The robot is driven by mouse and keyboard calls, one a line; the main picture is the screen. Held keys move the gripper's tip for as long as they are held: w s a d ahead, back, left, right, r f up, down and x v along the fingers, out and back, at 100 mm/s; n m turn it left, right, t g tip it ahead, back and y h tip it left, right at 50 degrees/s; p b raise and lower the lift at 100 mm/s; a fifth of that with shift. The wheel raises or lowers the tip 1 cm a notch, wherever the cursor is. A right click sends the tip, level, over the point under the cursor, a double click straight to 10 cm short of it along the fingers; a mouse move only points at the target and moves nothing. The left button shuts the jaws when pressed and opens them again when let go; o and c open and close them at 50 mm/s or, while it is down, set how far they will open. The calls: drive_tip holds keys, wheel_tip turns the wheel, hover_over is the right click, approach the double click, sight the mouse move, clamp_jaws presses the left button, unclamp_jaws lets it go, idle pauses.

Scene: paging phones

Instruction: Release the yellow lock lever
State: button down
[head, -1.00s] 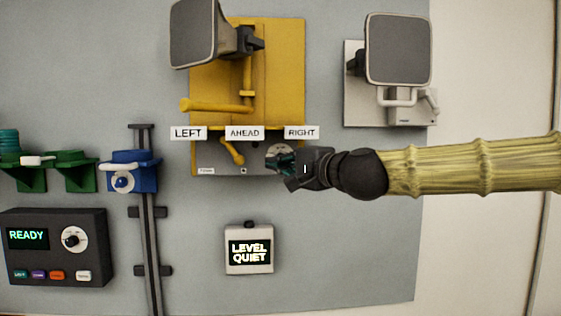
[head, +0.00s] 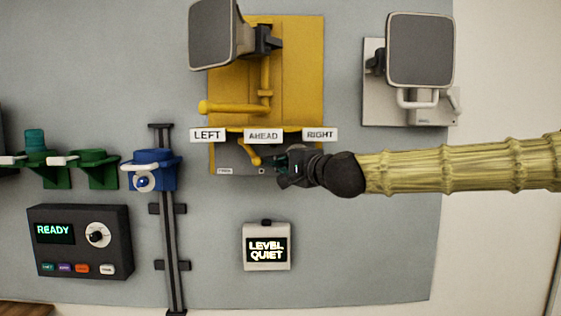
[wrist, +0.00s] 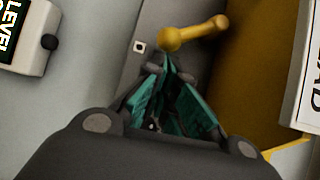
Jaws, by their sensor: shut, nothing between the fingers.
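The small yellow lock lever (head: 250,153) hangs slanted below the AHEAD label on the grey box (head: 225,160) under the yellow panel. In the wrist view the lever (wrist: 195,33) shows a round end and a short rod. My gripper (head: 282,162) is just right of the lever in the head view, with its dark arm end covering the box's right part. In the wrist view my gripper's teal fingers (wrist: 168,68) are shut and empty, their tips just below the lever's round end. I cannot tell whether they touch it.
A yellow arm with a grey horn (head: 212,35) stands out above the labels. A second horn (head: 419,50) is at the upper right. The LEVEL QUIET box (head: 267,261) is below, with clear panel around it. A blue holder on a dark rail (head: 167,225) is left.

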drive_tip(key=shift+f, duration=0.1)
idle(0.3)
drive_tip(key=shift+a+f+b, duration=0.1)
drive_tip(key=shift+f+b, duration=0.05)
drive_tip(key=shift+b, duration=0.75)
